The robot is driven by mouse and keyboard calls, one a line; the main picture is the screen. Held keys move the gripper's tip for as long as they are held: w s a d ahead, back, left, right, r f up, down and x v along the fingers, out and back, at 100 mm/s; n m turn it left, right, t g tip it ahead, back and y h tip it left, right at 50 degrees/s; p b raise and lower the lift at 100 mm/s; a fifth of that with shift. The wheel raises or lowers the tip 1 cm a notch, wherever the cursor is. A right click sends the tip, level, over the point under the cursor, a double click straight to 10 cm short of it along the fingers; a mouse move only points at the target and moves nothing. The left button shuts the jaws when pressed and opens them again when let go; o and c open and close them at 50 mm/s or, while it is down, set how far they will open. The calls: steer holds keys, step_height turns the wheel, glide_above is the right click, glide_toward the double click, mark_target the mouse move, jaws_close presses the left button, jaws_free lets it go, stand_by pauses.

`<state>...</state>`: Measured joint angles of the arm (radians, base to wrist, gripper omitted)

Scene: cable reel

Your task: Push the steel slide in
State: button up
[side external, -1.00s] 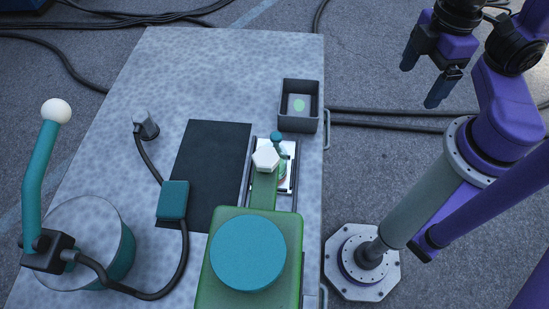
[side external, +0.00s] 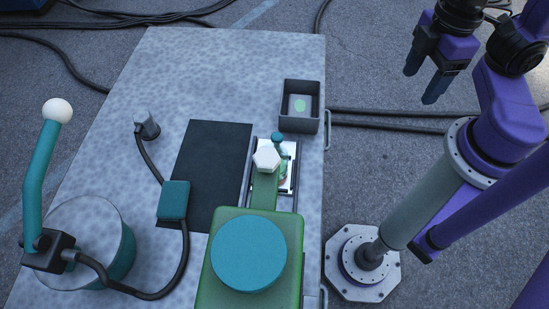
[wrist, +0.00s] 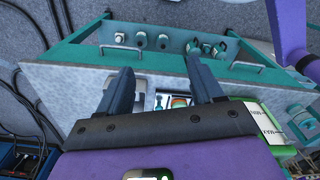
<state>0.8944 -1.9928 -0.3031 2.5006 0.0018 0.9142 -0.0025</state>
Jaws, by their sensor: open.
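The steel slide (side external: 289,179) is a bright plate between dark rails on the table's right side in the side external view. A teal knob (side external: 277,137) stands at its far end. The green machine's arm and its white hexagonal knob (side external: 266,158) hide part of the slide. My gripper (side external: 421,86) is open and empty, in the air right of the table and apart from the slide.
A grey open box (side external: 299,125) stands beyond the slide. The green machine with its teal disc (side external: 248,253) stands in front. A black mat (side external: 207,165), teal block (side external: 173,200) and lever with white ball (side external: 57,111) lie left. The table's far left is clear.

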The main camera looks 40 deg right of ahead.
mark_target(278, 136)
steer(key=w+a+n, duration=0.2)
steer(key=w+a, duration=0.3)
steer(key=a, duration=0.1)
steer(key=w+a+r+n, duration=0.1)
steer(key=w+a+n, duration=0.1)
steer(key=w+a, duration=0.3)
steer(key=w+a+n, duration=0.3)
steer(key=w+a, duration=0.3)
steer(key=a, duration=0.3)
steer(key=shift+r, duration=0.3)
steer(key=shift+c, duration=0.4)
step_height(278, 136, down, 17)
steer(key=shift+f, duration=0.15)
jaws_close()
steer(key=shift+s, duration=0.1)
